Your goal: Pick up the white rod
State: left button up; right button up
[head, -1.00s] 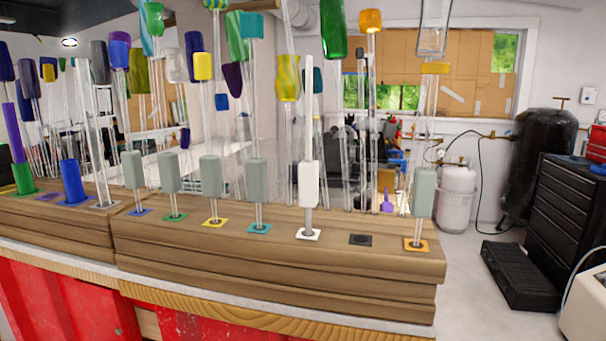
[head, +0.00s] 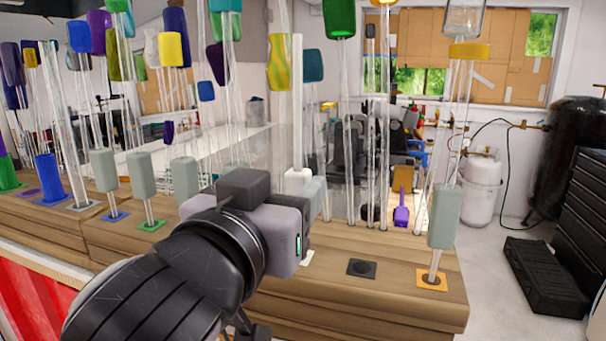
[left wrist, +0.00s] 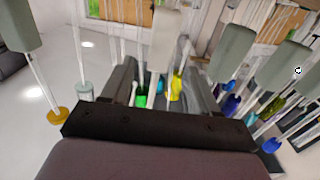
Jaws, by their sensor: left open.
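The white rod (head: 297,105) stands upright, its thin upper shaft in clear view behind my left gripper (head: 305,205). Its thicker white block shows just above the gripper, and a corner of its white base plate (head: 307,258) shows below. The lower shaft is hidden by the gripper. In the left wrist view the white rod's block (left wrist: 163,40) appears in line with the gap between the two fingers of my left gripper (left wrist: 163,78). The gripper is open, and I see no grip on the rod. My right gripper is not in view.
Grey-green blocks on clear rods stand along the wooden ledge (head: 380,290), one on an orange plate (head: 432,281) to the right. An empty dark plate (head: 362,268) lies between. Clear rods with coloured tops crowd behind. A purple scoop-like object (head: 401,210) is further back.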

aim_at(297, 182)
pick_arm(q)
jog(key=shift+f+p+x, duration=0.15)
jog(key=shift+p+x, duration=0.25)
jog(key=shift+x, duration=1.15)
jog(key=shift+f+p+x, duration=0.1)
jog(key=shift+p+x, duration=0.25)
jog(key=shift+x, duration=1.2)
jog(key=shift+d, duration=0.1)
jog(key=c, duration=1.1)
jog(key=shift+r, duration=0.1)
